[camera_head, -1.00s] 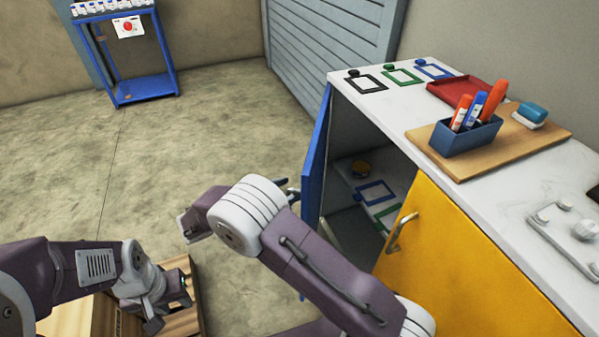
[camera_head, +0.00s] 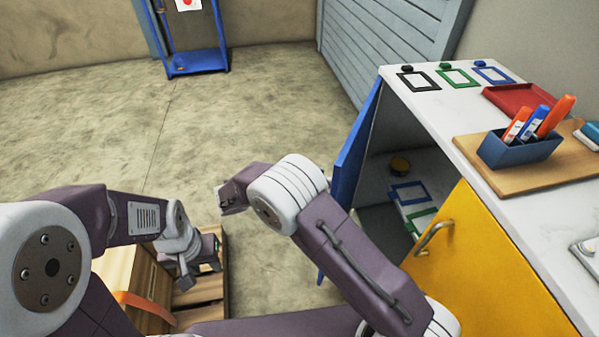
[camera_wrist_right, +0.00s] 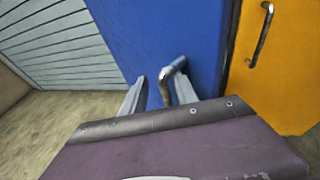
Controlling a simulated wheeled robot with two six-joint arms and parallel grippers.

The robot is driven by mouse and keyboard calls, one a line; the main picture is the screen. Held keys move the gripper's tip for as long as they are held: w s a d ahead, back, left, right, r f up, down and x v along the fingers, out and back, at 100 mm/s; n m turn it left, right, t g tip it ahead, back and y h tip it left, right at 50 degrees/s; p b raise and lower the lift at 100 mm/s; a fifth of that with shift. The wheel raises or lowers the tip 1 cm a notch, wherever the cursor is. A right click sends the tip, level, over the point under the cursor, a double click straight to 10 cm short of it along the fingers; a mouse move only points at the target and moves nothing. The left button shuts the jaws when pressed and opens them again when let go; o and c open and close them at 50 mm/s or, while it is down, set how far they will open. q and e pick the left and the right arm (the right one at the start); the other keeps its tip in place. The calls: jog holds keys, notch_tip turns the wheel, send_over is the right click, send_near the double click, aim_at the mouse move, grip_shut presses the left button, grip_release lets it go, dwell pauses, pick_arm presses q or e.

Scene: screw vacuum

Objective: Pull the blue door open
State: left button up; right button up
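The blue door (camera_head: 357,150) stands partly open at the far end of the white-topped cabinet, showing part of the interior. In the right wrist view the blue door (camera_wrist_right: 190,35) fills the upper middle, and its metal handle (camera_wrist_right: 166,86) sticks out toward me. My right gripper (camera_wrist_right: 160,92) has its fingers apart, one on each side of the handle, with gaps visible; contact is unclear. In the head view my right gripper is hidden behind its own arm. My left gripper (camera_head: 190,262) hangs low at the left, away from the door, its finger opening unclear.
A yellow door (camera_head: 485,270) with a metal handle is shut beside the opening. The worktop (camera_head: 440,105) carries a red tray (camera_head: 522,103) and a pen holder (camera_head: 520,150). The floor beyond the blue door is clear.

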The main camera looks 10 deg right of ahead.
jog(key=w+a, duration=0.1)
jog(key=a, duration=0.6)
jog(key=shift+w+a+r, duration=0.15)
jog(key=shift+w+a, duration=0.05)
jog(key=shift+w, duration=0.15)
